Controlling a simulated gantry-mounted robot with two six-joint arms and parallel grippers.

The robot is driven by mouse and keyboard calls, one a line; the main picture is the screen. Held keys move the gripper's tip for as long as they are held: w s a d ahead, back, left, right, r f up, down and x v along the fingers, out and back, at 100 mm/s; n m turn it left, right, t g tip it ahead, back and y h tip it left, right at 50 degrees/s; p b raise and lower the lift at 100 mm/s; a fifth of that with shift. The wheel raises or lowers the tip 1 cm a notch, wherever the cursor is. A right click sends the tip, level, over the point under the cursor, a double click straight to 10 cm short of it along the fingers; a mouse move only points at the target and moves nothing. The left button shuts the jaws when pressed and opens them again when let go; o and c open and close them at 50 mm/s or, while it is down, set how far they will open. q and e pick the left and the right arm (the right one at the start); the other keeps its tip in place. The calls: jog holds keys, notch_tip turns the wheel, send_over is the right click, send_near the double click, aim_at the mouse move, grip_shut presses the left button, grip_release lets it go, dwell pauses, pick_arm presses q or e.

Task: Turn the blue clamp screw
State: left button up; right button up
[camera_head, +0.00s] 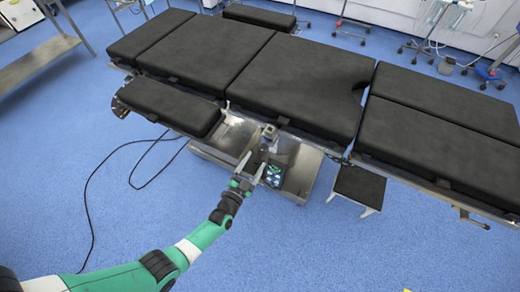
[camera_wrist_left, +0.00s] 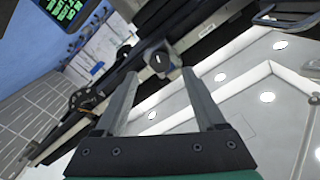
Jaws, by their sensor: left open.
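My left gripper (camera_head: 254,168) is open and empty, below the near edge of the operating table (camera_head: 298,80). In the left wrist view its two fingers (camera_wrist_left: 159,76) stand wide apart. Just beyond the fingertips, a clamp with a round dark knob (camera_wrist_left: 158,62) shows between them; the fingers look apart from it. In the head view a small metal clamp (camera_head: 269,131) hangs at the table's side, just past the gripper. I cannot make out a clearly blue screw in either view. My right gripper is not in view.
A black-topped step (camera_head: 357,188) stands further right. A cable (camera_head: 92,195) lies on the blue floor at left. The floor in front is mostly free.

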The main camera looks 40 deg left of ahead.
pick_arm(q)
jog(key=p+v, duration=0.1)
jog(key=v, duration=0.4)
jog(key=shift+s+d, duration=0.15)
jog(key=shift+s, duration=0.05)
